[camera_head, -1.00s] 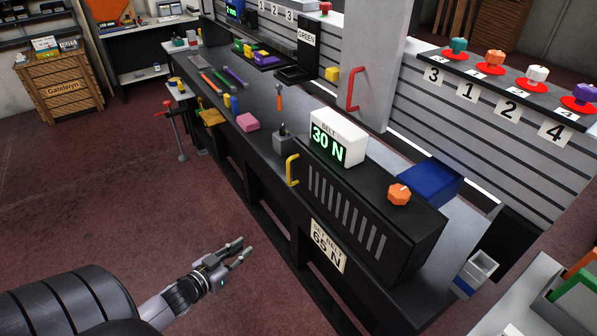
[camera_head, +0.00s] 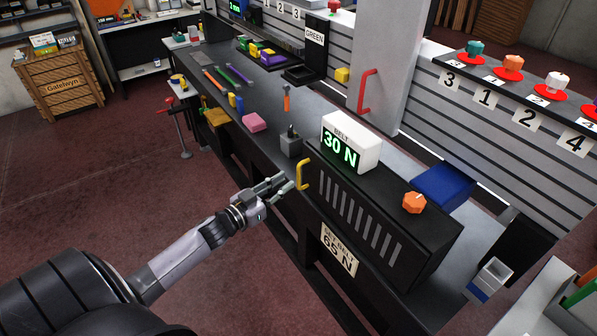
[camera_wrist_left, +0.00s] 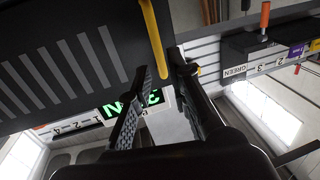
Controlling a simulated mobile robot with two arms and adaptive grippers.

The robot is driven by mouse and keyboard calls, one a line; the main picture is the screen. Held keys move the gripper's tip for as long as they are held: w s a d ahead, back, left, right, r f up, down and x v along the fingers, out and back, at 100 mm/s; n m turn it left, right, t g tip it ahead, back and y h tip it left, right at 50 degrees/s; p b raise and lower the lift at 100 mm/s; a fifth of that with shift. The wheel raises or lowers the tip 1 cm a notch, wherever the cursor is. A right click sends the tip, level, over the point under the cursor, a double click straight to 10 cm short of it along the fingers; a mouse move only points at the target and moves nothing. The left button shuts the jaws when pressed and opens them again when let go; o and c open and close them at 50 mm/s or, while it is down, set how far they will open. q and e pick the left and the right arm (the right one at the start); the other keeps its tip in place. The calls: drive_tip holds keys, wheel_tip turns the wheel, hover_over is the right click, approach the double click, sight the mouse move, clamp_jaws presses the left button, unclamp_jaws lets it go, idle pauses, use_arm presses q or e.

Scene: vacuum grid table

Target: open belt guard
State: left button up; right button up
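The belt guard is a black slotted panel (camera_head: 350,215) on the near side of a black box on the bench. It also shows in the left wrist view (camera_wrist_left: 60,60). A yellow handle (camera_head: 300,176) stands at its left end, upright. My left gripper (camera_head: 284,182) is just left of the handle, with its fingers pointing at it. In the left wrist view the fingers (camera_wrist_left: 158,68) are apart, and the handle (camera_wrist_left: 153,40) lies just beyond the gap between them. Whether they touch it cannot be told. My right gripper is not in view.
A white display (camera_head: 350,142) reading 30 N and an orange knob (camera_head: 414,203) sit on the box. A label (camera_head: 338,249) reading 65 N is on its front. A grey block (camera_head: 291,143) stands behind the handle.

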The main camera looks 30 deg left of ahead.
sight(299, 173)
use_arm(q)
drive_tip(key=w, duration=0.3)
drive_tip(key=w+d, duration=0.1)
drive_tip(key=w, duration=0.2)
drive_tip(key=shift+w+d, duration=0.2)
drive_tip(key=shift+w, duration=0.05)
drive_tip(key=shift+c, duration=0.2)
clamp_jaws()
